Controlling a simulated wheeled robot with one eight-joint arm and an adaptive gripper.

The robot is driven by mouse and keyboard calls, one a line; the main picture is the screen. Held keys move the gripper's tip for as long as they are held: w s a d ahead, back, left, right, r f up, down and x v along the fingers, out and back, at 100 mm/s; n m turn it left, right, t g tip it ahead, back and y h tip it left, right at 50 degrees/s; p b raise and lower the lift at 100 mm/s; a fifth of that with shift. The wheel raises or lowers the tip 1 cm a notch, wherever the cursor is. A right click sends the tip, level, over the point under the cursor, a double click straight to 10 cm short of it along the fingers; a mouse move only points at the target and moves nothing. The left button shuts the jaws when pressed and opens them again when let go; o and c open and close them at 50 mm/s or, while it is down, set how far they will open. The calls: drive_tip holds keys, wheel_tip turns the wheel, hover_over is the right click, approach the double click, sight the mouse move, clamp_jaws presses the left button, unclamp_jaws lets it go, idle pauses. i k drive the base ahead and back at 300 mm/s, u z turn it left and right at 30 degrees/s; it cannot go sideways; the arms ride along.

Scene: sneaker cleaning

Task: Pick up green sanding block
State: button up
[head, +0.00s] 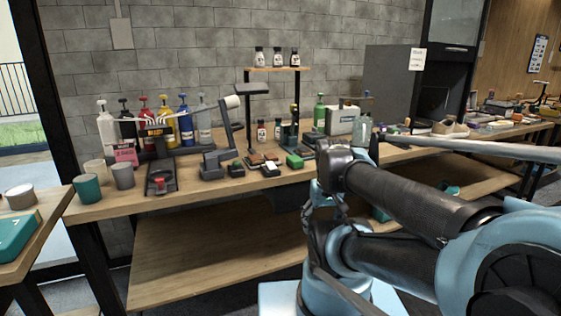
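The green sanding block (294,160) is a small green block near the front edge of the workbench's middle part. It sits just right of a row of small dark and brown blocks. My arm reaches in from the right and ends to the right of and in front of the green block, apart from it in the picture. Thin linkage that looks like my gripper (316,200) shows below the arm's dark joint, partly hidden by arm links. I cannot make out its fingertips or whether it holds anything.
The wooden workbench (210,194) has a lower shelf (200,250). Small blocks (211,170) crowd the green block's left side. A dark stand (252,115) and a bottle caddy (289,135) stand behind. Pump bottles (186,122) line the back left. Cups (88,188) stand at the left end.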

sight(293, 161)
drive_tip(key=z, duration=0.85)
drive_tip(key=k, duration=0.35)
drive_tip(key=u, duration=0.3)
